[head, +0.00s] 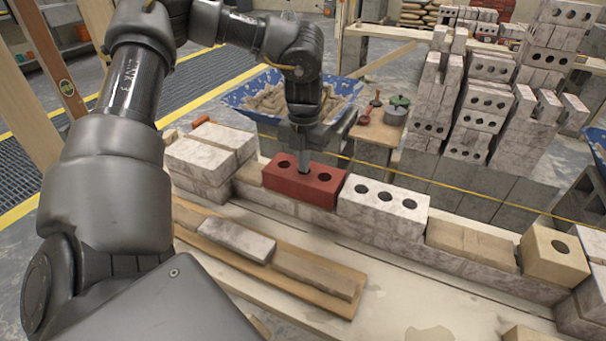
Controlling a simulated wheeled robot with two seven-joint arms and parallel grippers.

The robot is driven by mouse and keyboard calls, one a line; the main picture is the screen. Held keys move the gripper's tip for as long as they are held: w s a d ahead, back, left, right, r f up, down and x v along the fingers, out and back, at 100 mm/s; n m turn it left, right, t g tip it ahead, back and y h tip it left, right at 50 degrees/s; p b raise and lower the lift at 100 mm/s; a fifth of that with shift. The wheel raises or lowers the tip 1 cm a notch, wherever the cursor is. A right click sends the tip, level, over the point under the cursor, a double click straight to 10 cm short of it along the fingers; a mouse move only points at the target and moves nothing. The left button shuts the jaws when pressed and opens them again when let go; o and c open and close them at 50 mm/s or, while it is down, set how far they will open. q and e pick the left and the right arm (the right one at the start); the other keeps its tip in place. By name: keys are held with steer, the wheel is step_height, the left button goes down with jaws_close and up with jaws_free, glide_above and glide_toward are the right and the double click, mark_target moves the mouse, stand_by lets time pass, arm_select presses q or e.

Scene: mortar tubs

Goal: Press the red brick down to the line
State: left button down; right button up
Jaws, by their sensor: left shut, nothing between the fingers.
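The red brick (318,194), with round holes in its top, sits on the low brick wall (395,250), left of a whitish holed brick (384,201). A thin yellow line (450,185) is stretched along the wall, passing behind the red brick. My left gripper (304,170) comes down from above with its fingers shut and empty. Its tips are at the top of the red brick, around the middle hole, which they partly hide. I cannot tell whether they touch it. My right gripper is not in view.
Tall brick stacks (480,105) stand at the back right. A plank (222,255) with loose bricks lies in front. A tan brick (553,256) is at the right.

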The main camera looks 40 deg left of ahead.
arm_select(q)
steer(key=shift+s+f+b, duration=0.1)
steer(key=shift+f+b, duration=0.2)
steer(key=shift+b, duration=0.05)
stand_by(1.3)
steer(key=shift+r+p, duration=1.25)
steer(key=shift+r, duration=0.7)
steer(key=shift+r+p, duration=0.35)
steer(key=shift+r, duration=0.35)
steer(key=shift+a+f, duration=0.1)
